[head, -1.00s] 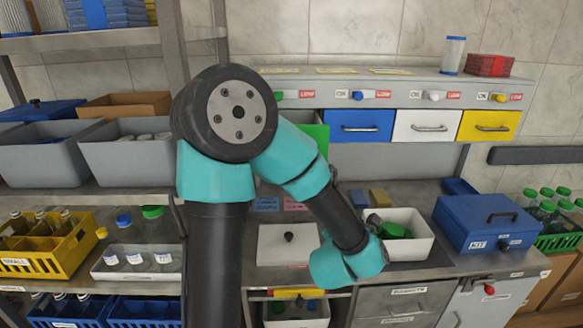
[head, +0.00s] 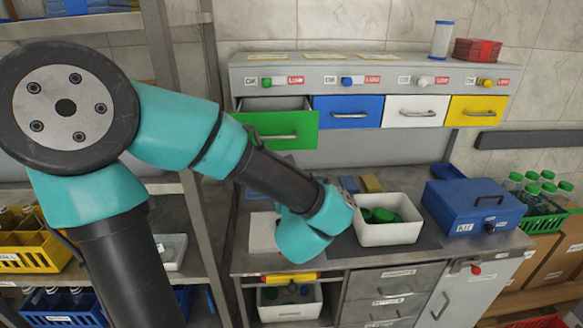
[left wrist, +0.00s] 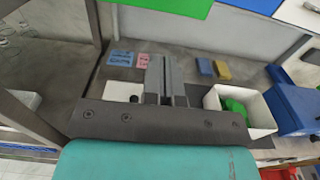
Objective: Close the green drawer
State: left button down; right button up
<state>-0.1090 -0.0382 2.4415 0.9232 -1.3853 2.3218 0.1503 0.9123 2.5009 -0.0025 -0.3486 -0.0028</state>
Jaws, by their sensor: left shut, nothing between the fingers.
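The green drawer (head: 290,130) is at the left end of the row under the grey shelf unit. It is pulled out, its front standing forward of the blue drawer (head: 348,112), with its open top showing. Its underside edge shows at the top of the left wrist view (left wrist: 165,4). My left gripper (left wrist: 167,62) is shut and empty, apart from the drawer and above the worktop. In the head view my arm hides the gripper. My right gripper is not seen.
White (head: 415,111) and yellow (head: 477,110) drawers are flush in the row. A white bin (head: 390,233) with green caps and a blue box (head: 472,208) stand on the worktop. A metal shelf post (head: 168,90) rises left of the unit.

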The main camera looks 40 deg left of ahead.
aim_at(289, 149)
pick_arm(q)
jog(key=x, duration=1.3)
jog(key=shift+w+a, duration=0.2)
jog(key=x, duration=1.5)
jog(key=shift+w+a+r, duration=0.1)
jog(key=shift+w+a, duration=0.05)
jog(key=shift+a, duration=0.15)
jog(key=shift+d, duration=0.4)
jog(key=v, duration=1.4)
jog(key=shift+a, duration=0.15)
